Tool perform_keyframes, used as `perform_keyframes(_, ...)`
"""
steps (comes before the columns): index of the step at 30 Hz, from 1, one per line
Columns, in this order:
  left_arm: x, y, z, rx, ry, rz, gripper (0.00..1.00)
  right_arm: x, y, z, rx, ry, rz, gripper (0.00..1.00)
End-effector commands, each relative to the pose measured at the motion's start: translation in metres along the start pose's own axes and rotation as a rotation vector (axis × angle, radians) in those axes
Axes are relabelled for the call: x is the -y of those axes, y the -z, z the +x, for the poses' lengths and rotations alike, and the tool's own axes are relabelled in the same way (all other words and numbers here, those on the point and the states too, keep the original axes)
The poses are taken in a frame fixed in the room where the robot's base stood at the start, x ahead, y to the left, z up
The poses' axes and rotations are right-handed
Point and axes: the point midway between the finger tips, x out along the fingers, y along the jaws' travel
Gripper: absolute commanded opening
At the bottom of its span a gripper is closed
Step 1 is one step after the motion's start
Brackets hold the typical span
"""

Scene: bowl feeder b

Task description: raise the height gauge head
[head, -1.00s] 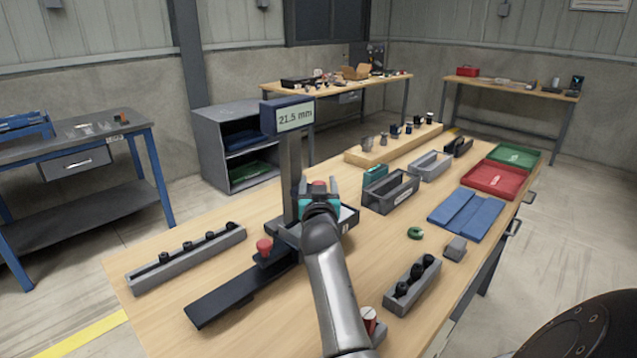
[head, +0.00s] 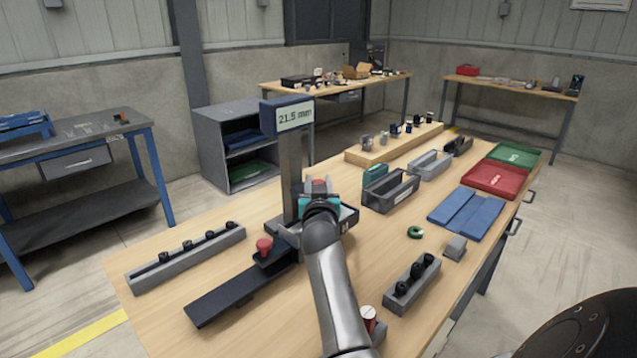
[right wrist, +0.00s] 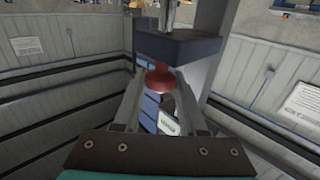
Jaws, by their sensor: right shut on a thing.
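The height gauge has a grey upright column (head: 291,175) and a display (head: 294,116) at its top reading 21.5 mm. My right gripper (right wrist: 160,88) is shut on a red knob (right wrist: 160,79) under the gauge's dark blue head block (right wrist: 178,46), with one finger on each side. In the head view a bit of this red knob (head: 319,185) shows just beyond my right gripper (head: 320,200), low beside the column. My wrist hides much of the head and the grip there. My left gripper is not in view.
A second red knob (head: 264,245) stands on the gauge's long dark base (head: 235,292). Grey racks with black parts lie left (head: 190,262) and right (head: 413,285). A dark grey bin (head: 391,194) stands behind my wrist.

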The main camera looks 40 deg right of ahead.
Motion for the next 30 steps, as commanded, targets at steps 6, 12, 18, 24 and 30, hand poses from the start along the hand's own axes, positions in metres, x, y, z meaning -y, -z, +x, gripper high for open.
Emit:
perform_keyframes(6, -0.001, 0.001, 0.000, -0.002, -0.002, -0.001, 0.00, 0.001, 0.001, 0.000, -0.003, 0.001, 0.001, 0.00)
perform_keyframes(12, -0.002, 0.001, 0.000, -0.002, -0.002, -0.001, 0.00, 0.001, 0.002, 0.000, -0.003, 0.001, 0.001, 0.00)
perform_keyframes(18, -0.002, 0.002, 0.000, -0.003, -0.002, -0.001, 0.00, 0.001, 0.002, 0.000, -0.004, 0.001, 0.001, 0.00)
perform_keyframes(24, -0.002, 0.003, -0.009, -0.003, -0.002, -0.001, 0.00, 0.001, 0.013, 0.000, -0.005, 0.001, 0.001, 0.00)
perform_keyframes(30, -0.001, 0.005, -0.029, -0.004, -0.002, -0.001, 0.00, 0.000, 0.039, 0.001, -0.010, 0.000, 0.004, 0.00)
